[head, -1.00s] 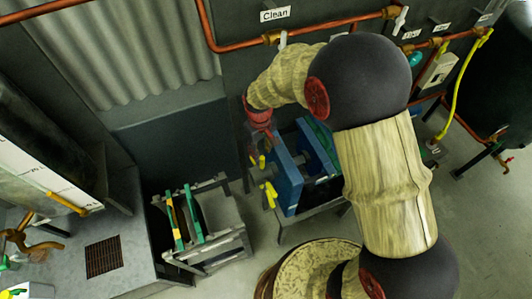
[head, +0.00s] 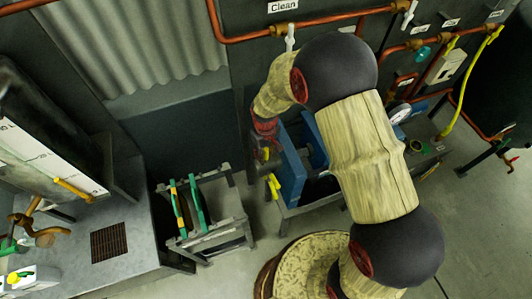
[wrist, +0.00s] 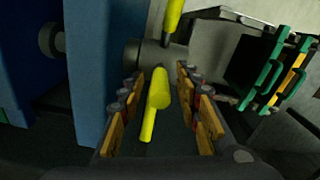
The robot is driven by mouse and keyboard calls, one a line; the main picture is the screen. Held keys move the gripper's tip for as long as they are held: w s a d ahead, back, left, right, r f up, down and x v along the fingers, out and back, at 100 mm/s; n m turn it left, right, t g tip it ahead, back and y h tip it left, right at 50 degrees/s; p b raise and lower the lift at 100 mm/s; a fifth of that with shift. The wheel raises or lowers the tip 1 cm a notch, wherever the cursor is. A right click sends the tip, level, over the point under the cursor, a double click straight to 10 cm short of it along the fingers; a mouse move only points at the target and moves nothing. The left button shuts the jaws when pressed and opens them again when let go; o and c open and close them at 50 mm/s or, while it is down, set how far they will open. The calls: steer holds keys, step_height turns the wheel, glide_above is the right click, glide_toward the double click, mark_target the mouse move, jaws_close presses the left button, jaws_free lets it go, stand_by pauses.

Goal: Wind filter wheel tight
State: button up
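The filter wheel shows as yellow spokes on the front of a blue filter press. In the head view a yellow spoke (head: 274,187) stands out left of the blue press plate (head: 292,178). My gripper (head: 267,153) is over the wheel's upper part and hides some of it. In the wrist view my gripper (wrist: 158,88) is open, its two padded fingers on either side of a yellow spoke (wrist: 155,104). Dark gaps show on both sides of the spoke. Another yellow spoke (wrist: 173,16) rises beyond the grey hub (wrist: 150,54). The blue plate (wrist: 90,70) is left of the fingers.
A metal stand (head: 218,232) with green and yellow framed plates is left of the press. A grey bench (head: 145,225) with a grate is farther left. Copper pipes (head: 330,17) run along the dark wall behind. Bare floor (head: 450,240) shows at the right.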

steer(key=shift+c, duration=1.2)
jaws_close()
